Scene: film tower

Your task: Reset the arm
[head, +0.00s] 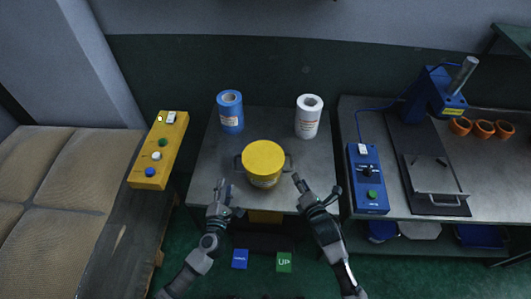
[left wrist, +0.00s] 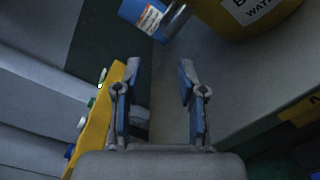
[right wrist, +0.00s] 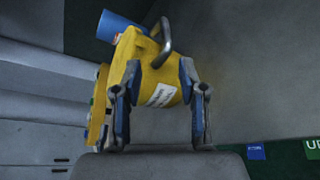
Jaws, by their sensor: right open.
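My left gripper (head: 223,188) is at the front edge of the metal table (head: 213,150), left of the yellow pot (head: 263,158). In the left wrist view its fingers (left wrist: 159,68) are spread with nothing between them. My right gripper (head: 317,190) is at the front right of the table, apart from the pot. In the right wrist view its fingers (right wrist: 159,66) are spread, and the yellow pot (right wrist: 150,75) shows beyond them. Both grippers are empty.
Blue roll (head: 230,112) and white roll (head: 308,116) stand behind the pot. A yellow button box (head: 158,150) is left, a blue control box (head: 367,180) and blue press (head: 433,95) right. Blue and green floor pads (head: 240,259) (head: 284,262) lie in front.

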